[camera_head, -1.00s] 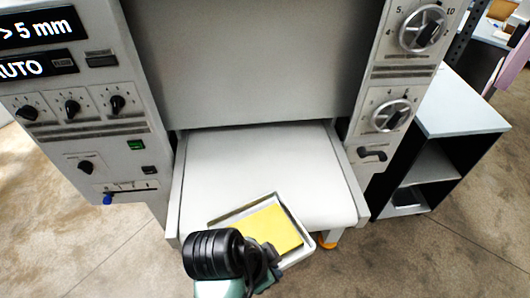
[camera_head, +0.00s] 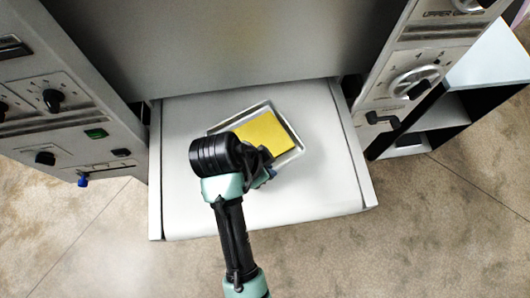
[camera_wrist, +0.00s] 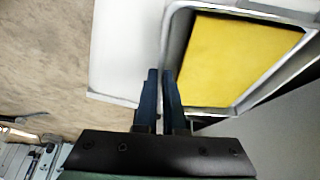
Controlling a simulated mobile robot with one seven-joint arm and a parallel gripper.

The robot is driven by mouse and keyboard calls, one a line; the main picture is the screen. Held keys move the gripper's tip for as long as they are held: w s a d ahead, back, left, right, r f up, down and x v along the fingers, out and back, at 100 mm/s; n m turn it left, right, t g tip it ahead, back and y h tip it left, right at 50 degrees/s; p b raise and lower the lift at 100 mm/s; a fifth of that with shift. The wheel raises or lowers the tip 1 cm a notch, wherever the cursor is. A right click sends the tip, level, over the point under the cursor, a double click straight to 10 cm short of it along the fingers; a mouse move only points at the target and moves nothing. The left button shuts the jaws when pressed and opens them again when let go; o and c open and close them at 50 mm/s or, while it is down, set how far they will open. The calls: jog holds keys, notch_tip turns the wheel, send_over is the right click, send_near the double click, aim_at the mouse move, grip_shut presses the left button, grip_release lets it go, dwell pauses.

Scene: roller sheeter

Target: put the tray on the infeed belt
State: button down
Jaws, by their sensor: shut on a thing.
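The tray (camera_head: 292,157) is a shallow light-grey tray with a yellow slab (camera_head: 268,133) lying in it. In the head view it is over the middle of the white infeed belt (camera_head: 310,197), turned at an angle. I cannot tell whether it touches the belt or hangs just above it. My gripper (camera_head: 268,174) is at the tray's near left side. In the wrist view the two dark blue fingers (camera_wrist: 164,98) are close together on the tray wall (camera_wrist: 178,40), and the yellow slab fills most of the tray. My wrist hides the tray's near left corner.
The machine's grey front panel (camera_head: 215,45) rises behind the belt. Control panels with knobs stand left (camera_head: 45,105) and right (camera_head: 415,85). A side table with shelves (camera_head: 460,100) is at the right. The belt is bare around the tray.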

notch_tip(320, 180, down, 6)
jog(key=shift+r+p, duration=0.15)
jog(key=shift+p, duration=0.3)
jog(key=c, duration=1)
grip_release()
jog(key=b+v, duration=0.1)
jog(key=v, duration=1.1)
jog(key=shift+a, duration=0.1)
